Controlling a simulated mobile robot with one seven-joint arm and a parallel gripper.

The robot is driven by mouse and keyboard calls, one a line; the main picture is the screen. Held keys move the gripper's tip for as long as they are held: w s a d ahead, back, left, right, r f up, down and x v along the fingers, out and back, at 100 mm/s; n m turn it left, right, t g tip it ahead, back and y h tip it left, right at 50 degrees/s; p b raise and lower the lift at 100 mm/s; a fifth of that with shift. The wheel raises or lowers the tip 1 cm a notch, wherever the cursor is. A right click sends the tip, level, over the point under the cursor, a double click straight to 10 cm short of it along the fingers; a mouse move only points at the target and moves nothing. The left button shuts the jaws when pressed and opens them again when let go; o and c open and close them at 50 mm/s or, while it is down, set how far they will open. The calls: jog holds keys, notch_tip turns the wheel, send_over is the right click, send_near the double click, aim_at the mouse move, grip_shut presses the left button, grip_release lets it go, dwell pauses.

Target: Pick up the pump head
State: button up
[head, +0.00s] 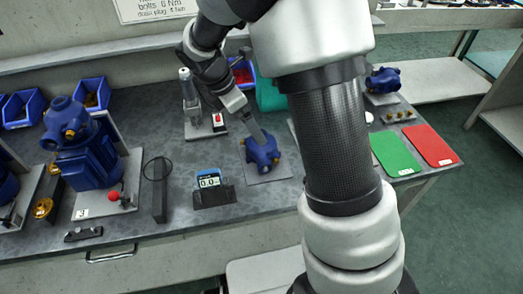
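A small blue casting with brass-coloured ports, which looks like the pump head (262,153), sits on a grey square mat (272,178) near the middle of the bench. My gripper (256,136) reaches down from the upper left, and its fingertips are at the top of this blue part. The fingers are small and seen edge-on, so I cannot tell whether they touch it or how far apart they are.
A large blue pump (88,160) stands on a plate at left. A blue digital gauge (208,180), a press-like stand (190,100) and blue bins (92,94) are on the bench. Green (396,153) and red (431,145) mats lie at right. My arm hides the bench between.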

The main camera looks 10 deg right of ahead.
aim_at(262, 148)
jog(key=b+x, duration=0.1)
jog(key=x, duration=0.3)
jog(key=b+x, duration=0.1)
jog(key=x, duration=0.3)
jog(key=shift+d+r+b, duration=0.15)
jog(key=shift+d+b, duration=0.05)
jog(key=shift+b, duration=0.1)
jog(key=shift+r, duration=0.1)
jog(key=c, duration=1.3)
